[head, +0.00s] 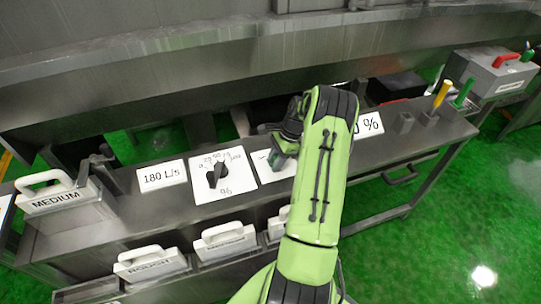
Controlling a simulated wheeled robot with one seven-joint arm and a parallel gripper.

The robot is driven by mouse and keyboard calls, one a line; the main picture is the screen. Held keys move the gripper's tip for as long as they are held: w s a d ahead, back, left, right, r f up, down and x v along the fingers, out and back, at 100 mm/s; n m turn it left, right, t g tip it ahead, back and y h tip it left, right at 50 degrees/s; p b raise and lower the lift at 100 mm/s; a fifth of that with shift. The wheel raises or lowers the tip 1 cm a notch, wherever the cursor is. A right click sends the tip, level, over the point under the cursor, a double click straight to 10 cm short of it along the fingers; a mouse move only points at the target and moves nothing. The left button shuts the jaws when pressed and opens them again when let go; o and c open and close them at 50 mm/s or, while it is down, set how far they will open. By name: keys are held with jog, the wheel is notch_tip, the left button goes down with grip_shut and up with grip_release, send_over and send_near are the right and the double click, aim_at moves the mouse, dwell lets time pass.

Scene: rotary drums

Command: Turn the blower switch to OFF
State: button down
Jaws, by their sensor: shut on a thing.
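My gripper (281,154) points down over a white switch panel (266,173) on the steel console, right of the dial panel. It is shut on the switch there, which I take to be the blower switch. The switch and its labels are mostly hidden behind my gripper and green arm, so I cannot read its position. To the left, a black dial knob (217,174) stands on a white panel with a percent scale, apart from my gripper.
A "180 L/s" sign (162,175) is left of the dial, and a "%" sign (369,124) right of my arm. White-handled boxes marked MEDIUM (60,196) and ROUGH (150,263) stand left and in front. Yellow and green handles (441,94) stand at the right end.

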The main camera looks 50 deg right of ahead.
jog(key=shift+s+d+r+n+g+p, duration=0.1)
jog(key=shift+s+d+n+g+p, duration=0.25)
jog(key=shift+n, duration=0.65)
jog(key=d+n, duration=0.1)
jog(key=s+d+n+g, duration=0.1)
jog(key=n, duration=0.1)
jog(key=shift+n+g, duration=0.25)
jog(key=shift+n, duration=0.05)
jog(key=n, duration=0.1)
jog(key=d+n+g, duration=0.1)
jog(key=n, duration=0.1)
jog(key=shift+s+d, duration=0.2)
jog(key=shift+d, duration=0.1)
jog(key=shift+d+n+g+b, duration=0.25)
jog(key=shift+d+n, duration=0.2)
jog(key=shift+n, duration=0.4)
jog(key=shift+d+n+g+b, duration=0.15)
jog(key=shift+d+n+g, duration=0.25)
jog(key=shift+n, duration=0.45)
jog(key=c, duration=0.9)
grip_release()
jog(key=shift+o, duration=0.2)
notch_tip(320, 180, up, 10)
jog(key=shift+p, duration=0.45)
